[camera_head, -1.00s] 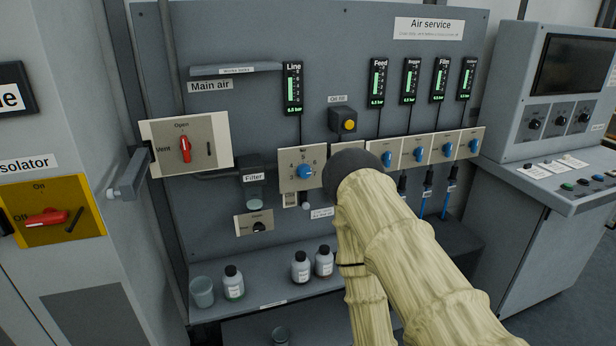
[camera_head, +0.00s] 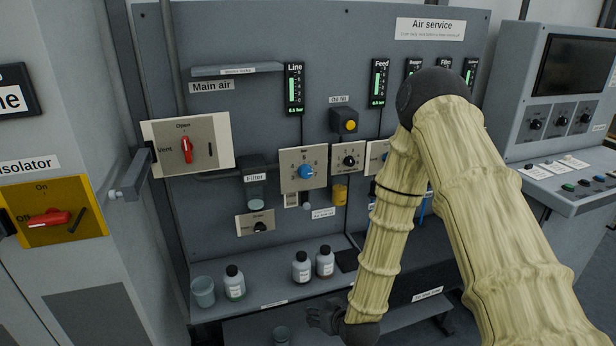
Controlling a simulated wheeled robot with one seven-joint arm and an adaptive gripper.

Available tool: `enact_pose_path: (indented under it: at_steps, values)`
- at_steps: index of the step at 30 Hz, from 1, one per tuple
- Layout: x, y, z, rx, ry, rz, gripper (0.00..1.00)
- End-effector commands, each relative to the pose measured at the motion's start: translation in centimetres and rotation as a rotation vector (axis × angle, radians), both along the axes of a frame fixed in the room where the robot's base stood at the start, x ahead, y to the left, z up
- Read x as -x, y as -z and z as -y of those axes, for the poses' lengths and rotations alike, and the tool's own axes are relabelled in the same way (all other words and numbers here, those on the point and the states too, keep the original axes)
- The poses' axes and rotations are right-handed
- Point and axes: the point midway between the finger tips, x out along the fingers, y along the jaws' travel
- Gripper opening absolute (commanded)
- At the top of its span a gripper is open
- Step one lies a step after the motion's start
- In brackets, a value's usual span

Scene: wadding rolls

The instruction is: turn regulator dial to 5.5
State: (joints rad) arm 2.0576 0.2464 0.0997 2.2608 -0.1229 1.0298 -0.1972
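The regulator dial is a blue knob (camera_head: 307,172) on a pale square plate (camera_head: 289,182) with a number scale, below the Line gauge. Its exact pointer setting is too small to read. The Line gauge (camera_head: 294,90) shows a green bar and a reading that looks like 6.5 bar. My gripper (camera_head: 318,317) is dark and hangs low, in front of the lower shelf, well below the dial and apart from it. Its fingers are small and dark, so I cannot tell whether they are open. I see nothing clearly held.
A black knob (camera_head: 349,161) sits just right of the dial, with a yellow-orange cup (camera_head: 340,193) below it. A red-handled valve (camera_head: 187,149) is at left. Bottles (camera_head: 302,266) and a grey cup (camera_head: 203,291) stand on the shelf. My arm hides several dials at right.

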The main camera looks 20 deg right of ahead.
Motion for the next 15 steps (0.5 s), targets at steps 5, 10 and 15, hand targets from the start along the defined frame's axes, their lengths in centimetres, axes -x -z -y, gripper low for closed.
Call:
enact_pose_path:
  at_steps: [5, 10, 15]
  values:
    - [-10.0, -11.8, 1.5, 0.003, 0.019, 0.329, 0.57]
    - [-15.4, -21.7, 3.2, 0.018, 0.046, 0.569, 0.57]
    - [-17.4, -26.9, 4.2, 0.028, 0.063, 0.688, 0.57]
